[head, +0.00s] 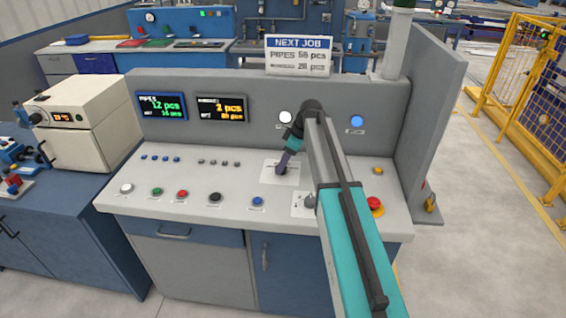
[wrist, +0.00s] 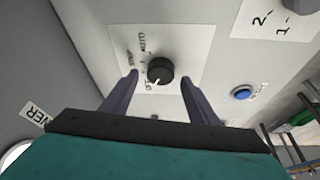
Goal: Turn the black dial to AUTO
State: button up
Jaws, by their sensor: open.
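The black dial (wrist: 160,71) sits on a white label plate (wrist: 185,45) in the wrist view. The AUTO label (wrist: 143,42) is printed beside it, with two other labels too blurred to read surely. A small white mark on the dial's edge faces the lowest of these labels, away from AUTO. My gripper (wrist: 158,77) is open, with one dark finger on each side of the dial and gaps between. In the head view my gripper (head: 283,168) points down over the white plate (head: 269,175) and mostly hides the dial.
A blue button (wrist: 242,93) lies right of the dial in the wrist view. A second dial (head: 310,201) and a red emergency button (head: 374,204) sit on the console's right. Several coloured buttons line its front left. The grey back panel (head: 250,140) rises behind my gripper.

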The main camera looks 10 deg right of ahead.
jog(key=shift+w+a+f, duration=0.1)
jog(key=shift+a+f, duration=0.1)
jog(key=shift+f, duration=0.4)
jog(key=c, duration=1)
jog(key=shift+c, duration=0.2)
